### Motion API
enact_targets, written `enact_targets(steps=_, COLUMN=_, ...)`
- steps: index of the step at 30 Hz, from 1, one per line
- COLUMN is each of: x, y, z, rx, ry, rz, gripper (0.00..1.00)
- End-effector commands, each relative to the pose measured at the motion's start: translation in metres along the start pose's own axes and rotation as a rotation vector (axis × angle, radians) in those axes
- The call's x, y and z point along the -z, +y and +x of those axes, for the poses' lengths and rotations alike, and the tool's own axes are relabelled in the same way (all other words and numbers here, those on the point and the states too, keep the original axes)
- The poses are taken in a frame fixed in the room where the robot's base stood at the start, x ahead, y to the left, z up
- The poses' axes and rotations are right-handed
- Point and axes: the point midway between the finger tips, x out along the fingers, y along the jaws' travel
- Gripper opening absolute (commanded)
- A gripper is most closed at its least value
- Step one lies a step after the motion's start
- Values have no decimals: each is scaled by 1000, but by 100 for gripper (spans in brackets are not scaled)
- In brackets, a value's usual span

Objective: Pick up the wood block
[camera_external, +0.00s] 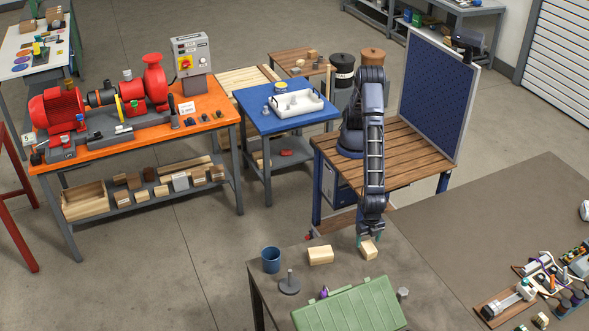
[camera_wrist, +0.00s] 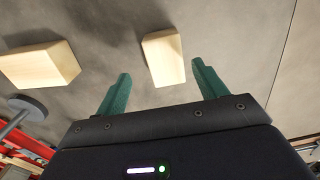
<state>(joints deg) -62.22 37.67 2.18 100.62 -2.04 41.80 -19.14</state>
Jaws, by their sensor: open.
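Two pale wood blocks lie on the grey-brown table. One wood block (camera_external: 369,252) is right under my gripper (camera_external: 369,238); in the wrist view this block (camera_wrist: 163,58) shows between and just beyond the two green fingertips (camera_wrist: 163,80). The fingers are apart with nothing held between them. Whether they overlap the block in height is unclear. The other wood block (camera_external: 320,255) lies to the left; it also shows at the left of the wrist view (camera_wrist: 40,66). Which block the task means cannot be told.
A blue cup (camera_external: 271,260) and a grey stand with an upright rod (camera_external: 289,283) are left of the blocks. A green ribbed box (camera_external: 350,308) lies toward the front, with a small grey cylinder (camera_external: 402,293) nearby. The tabletop right of the near block is bare.

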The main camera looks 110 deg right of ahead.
Motion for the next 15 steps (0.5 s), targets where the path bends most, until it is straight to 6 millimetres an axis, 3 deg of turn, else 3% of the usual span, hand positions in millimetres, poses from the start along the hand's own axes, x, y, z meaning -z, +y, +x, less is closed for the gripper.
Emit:
enact_targets(steps=5, x=1, y=-2, z=10, rx=0, ry=1, rz=0, gripper=71)
enact_targets(steps=15, x=3, y=-8, z=51, rx=0, ry=0, rz=-1, gripper=71)
